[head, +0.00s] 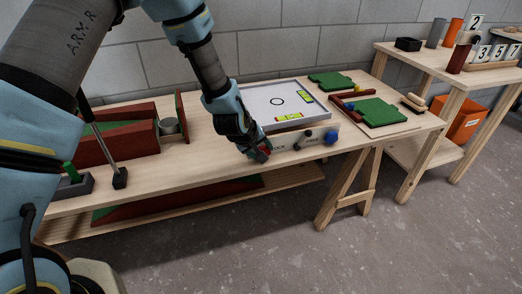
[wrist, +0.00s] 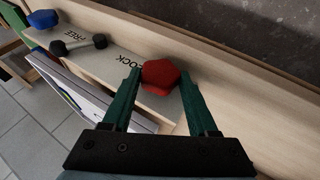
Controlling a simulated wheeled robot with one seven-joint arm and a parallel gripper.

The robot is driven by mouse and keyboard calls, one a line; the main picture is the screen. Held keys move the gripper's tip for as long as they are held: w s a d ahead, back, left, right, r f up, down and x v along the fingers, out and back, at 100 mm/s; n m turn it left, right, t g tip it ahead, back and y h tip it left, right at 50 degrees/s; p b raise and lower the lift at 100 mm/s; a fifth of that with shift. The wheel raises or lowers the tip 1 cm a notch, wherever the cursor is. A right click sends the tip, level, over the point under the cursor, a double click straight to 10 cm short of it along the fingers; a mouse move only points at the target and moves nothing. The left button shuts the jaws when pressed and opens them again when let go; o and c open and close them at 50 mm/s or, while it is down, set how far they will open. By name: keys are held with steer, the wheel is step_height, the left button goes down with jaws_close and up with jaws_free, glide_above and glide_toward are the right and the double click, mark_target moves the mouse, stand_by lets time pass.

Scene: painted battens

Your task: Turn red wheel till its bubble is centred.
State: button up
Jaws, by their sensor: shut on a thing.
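The red wheel (wrist: 160,76) sits between the two green fingers of my gripper (wrist: 161,84) in the wrist view, and the fingers are shut on it. The white board (head: 263,101) carries a circle mark and two yellow-green bubble vials, one at the front (head: 289,117) and one at the right (head: 306,97). The bubbles are too small to place. A blue wheel (head: 331,137) stands at the panel's right end.
A dark lever knob (wrist: 78,44) sits between the wheels on the panel, near the printed words FREE and LOCK. Green pieces (head: 380,111) lie on a board to the right. A red and green ramp (head: 115,145) and an upright rod stand to the left.

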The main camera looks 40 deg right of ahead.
steer(key=c, duration=0.8)
steer(key=shift+r+p, duration=0.1)
steer(key=shift+p, duration=0.2)
steer(key=p, duration=0.1)
steer(key=y, duration=0.1)
steer(key=y+p, duration=0.1)
steer(key=shift+s+d+r+t+p, duration=0.2)
steer(key=shift+d+r+t+p, duration=0.05)
steer(key=shift+d+t+p, duration=0.1)
steer(key=y+p, duration=0.1)
steer(key=p, duration=0.2)
steer(key=shift+m+t+y, duration=0.35)
steer(key=shift+m+y, duration=0.05)
steer(key=shift+d+f+m+t+y+p, duration=0.1)
steer(key=shift+d+m+t+y+p, duration=0.1)
steer(key=shift+y+p, duration=0.35)
steer(key=shift+d+f+m+t+y+p, duration=0.1)
steer(key=shift+t+y+p, duration=0.1)
steer(key=shift+y+p, duration=0.3)
steer(key=shift+s+d+f+t+y+b, duration=0.1)
steer(key=shift+t+y+b, duration=0.3)
steer(key=shift+y, duration=0.65)
steer(key=o, duration=1.4)
